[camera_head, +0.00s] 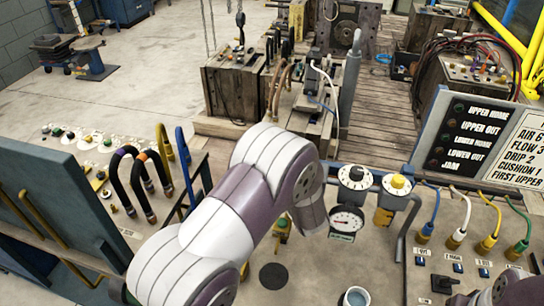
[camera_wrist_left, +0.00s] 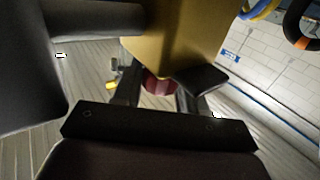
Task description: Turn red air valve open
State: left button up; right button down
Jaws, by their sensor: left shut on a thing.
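In the left wrist view, a dark red rounded part (camera_wrist_left: 158,84), which looks like the red air valve, sits between the two fingers of my left gripper (camera_wrist_left: 160,76). The gripper is shut on it. A brass-coloured block (camera_wrist_left: 185,40) lies just beyond the fingers and hides part of the surroundings. In the head view my left arm covers the middle of the panel; the red valve and the left gripper do not show there. The valve's turn angle cannot be told. A piece of my right arm shows at the lower right corner, but its gripper is out of view.
Coloured hoses (camera_head: 489,236) rise at the right. Black looped hoses (camera_head: 140,180) and a blue-grey panel (camera_head: 50,195) are at the left.

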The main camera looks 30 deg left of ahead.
pick_arm(q)
jog(key=shift+r+n+g+y, duration=0.15)
jog(key=shift+n+g+y, duration=0.5)
jog(key=shift+g, duration=0.25)
jog(key=shift+r+n, duration=0.1)
jog(key=shift+n, duration=0.15)
jog(key=o, duration=0.7)
jog(key=shift+o, duration=1.1)
jog(key=shift+s+d+f+b, duration=0.1)
jog(key=shift+d+f+b, duration=0.1)
jog(key=shift+d+b, duration=0.1)
jog(key=b+v, duration=0.2)
jog(key=v, duration=1)
jog(key=shift+b, duration=0.35)
